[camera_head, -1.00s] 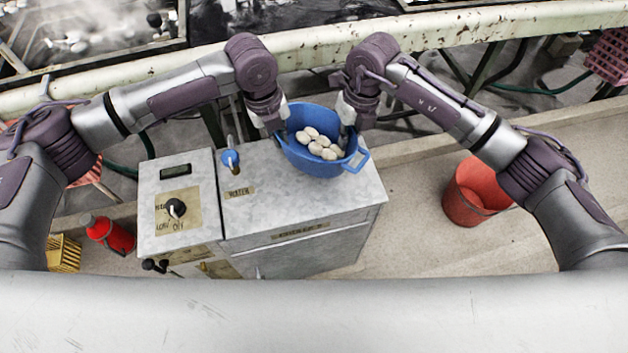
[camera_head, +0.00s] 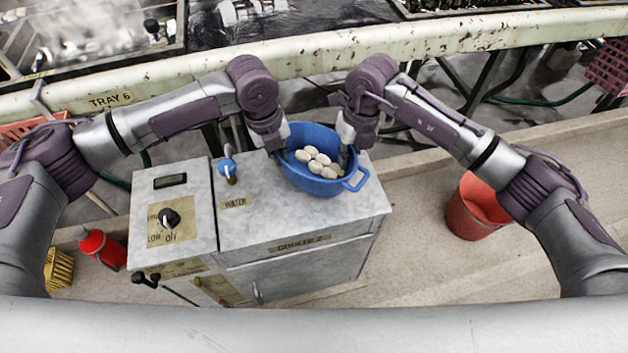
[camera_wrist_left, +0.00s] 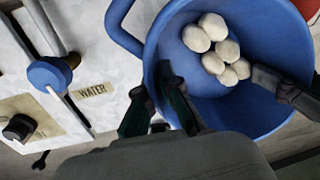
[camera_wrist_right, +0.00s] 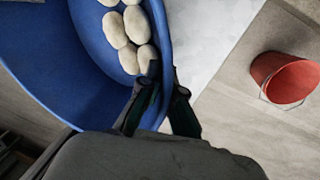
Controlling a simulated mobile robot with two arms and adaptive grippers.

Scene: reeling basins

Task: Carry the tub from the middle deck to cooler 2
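The blue tub (camera_head: 318,185) holds several pale cocoons and appears level over the back right of a grey metal cabinet's top (camera_head: 262,205). I cannot tell whether it touches the top.
A blue-handled tap (camera_head: 227,167) marked WATER and a dial (camera_head: 169,217) are left of the tub. A red bucket (camera_head: 476,208) stands on the floor at right. A red bottle (camera_head: 100,247) and yellow basket (camera_head: 59,268) are at left. A long rail (camera_head: 300,64) runs behind.

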